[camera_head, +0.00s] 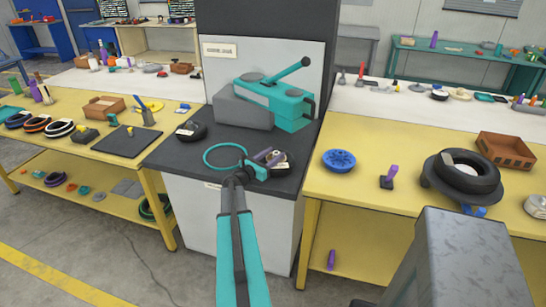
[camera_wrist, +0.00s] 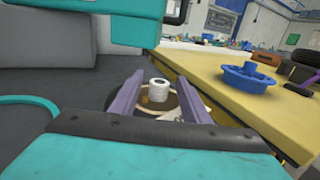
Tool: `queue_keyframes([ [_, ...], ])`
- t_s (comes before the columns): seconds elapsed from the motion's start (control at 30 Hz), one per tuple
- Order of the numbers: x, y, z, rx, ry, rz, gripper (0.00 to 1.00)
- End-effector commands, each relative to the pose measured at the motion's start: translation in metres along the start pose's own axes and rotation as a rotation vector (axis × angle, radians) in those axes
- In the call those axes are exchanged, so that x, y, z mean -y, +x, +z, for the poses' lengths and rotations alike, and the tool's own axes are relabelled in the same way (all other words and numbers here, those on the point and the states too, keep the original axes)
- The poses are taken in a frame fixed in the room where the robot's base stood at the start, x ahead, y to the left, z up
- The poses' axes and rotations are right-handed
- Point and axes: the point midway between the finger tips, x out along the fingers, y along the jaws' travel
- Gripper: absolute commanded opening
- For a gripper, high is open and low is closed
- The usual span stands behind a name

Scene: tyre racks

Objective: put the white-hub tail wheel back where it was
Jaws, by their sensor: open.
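A small wheel with a white hub (camera_wrist: 158,90) and a dark tyre lies on the dark bench top, near its right edge. In the wrist view my gripper (camera_wrist: 160,80) is open, with one purple finger on each side of the white hub; I cannot tell whether they touch the wheel. In the head view my gripper (camera_head: 269,156) is low over the front right of the bench top, and the wheel (camera_head: 284,162) shows partly hidden beside the fingers. A pale tag or sheet in front of the hub is partly hidden.
A grey and teal machine (camera_head: 265,103) stands at the back of the dark bench (camera_head: 185,153). Another dark wheel (camera_head: 190,131) with a pale label lies at its left. On the yellow table (camera_head: 340,205) to the right are a blue hub (camera_head: 339,160) and a large tyre (camera_head: 470,172).

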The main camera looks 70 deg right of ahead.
Motion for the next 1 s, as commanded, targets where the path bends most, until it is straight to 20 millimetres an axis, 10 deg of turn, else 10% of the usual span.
queue_keyframes([
  [1.0, 0.000, -0.118, 0.000, 0.000, 0.000, 0.001, 0.42],
])
